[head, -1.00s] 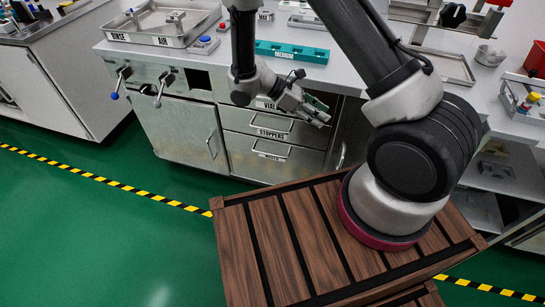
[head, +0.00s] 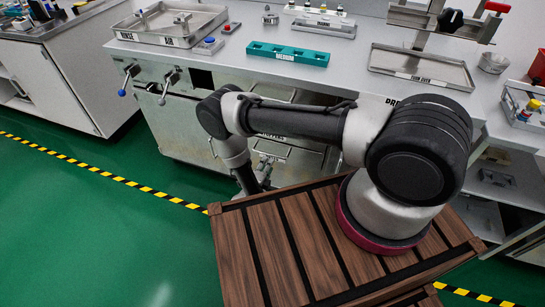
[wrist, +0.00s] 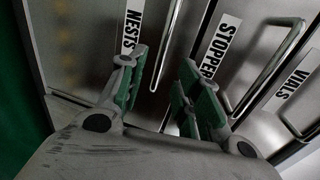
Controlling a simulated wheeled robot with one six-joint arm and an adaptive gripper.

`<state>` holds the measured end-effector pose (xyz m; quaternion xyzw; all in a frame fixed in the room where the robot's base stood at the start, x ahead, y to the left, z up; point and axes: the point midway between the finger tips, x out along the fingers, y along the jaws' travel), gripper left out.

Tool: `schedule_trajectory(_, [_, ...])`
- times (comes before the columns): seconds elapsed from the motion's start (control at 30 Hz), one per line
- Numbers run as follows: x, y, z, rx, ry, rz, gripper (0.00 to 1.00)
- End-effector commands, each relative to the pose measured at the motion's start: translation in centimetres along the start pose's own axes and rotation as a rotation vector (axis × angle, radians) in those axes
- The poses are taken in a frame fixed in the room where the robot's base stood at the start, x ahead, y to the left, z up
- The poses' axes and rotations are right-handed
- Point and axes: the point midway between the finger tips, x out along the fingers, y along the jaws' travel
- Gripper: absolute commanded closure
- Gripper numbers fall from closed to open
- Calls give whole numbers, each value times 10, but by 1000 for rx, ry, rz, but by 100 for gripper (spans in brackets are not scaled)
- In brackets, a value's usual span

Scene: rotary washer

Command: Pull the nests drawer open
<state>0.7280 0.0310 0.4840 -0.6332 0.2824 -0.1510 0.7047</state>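The nests drawer (wrist: 152,22) is a steel front with a "NESTS" label, at the left of the drawer row in the turned wrist view. Its bar handle (wrist: 166,48) runs lengthwise between my fingers in that picture. My gripper (wrist: 163,82) is open, with one green-padded finger on each side of the handle's lower end; I cannot tell whether they touch it. The drawer looks shut. In the head view my arm hides much of the drawer stack, and my gripper is low in front of it, mostly hidden.
The stoppers drawer (wrist: 222,50) and vials drawer (wrist: 290,85) lie beside it, with their own bar handles. A wooden slatted crate top (head: 290,240) carries my arm, close to the cabinet. Green floor (head: 100,230) is clear at the left.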

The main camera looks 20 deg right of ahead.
Motion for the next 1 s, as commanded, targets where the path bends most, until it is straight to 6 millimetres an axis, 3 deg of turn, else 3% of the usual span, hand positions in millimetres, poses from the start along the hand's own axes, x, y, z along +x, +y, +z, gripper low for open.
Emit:
schedule_trajectory(0.17, [14, -2, -1, -43, 7, -5, 66])
schedule_trajectory(0.53, [70, -2, -2, -39, 8, -4, 66])
schedule_trajectory(0.9, [79, -2, -1, -41, 5, -4, 66])
schedule_trajectory(1.0, [78, -2, -1, -41, 5, -4, 83])
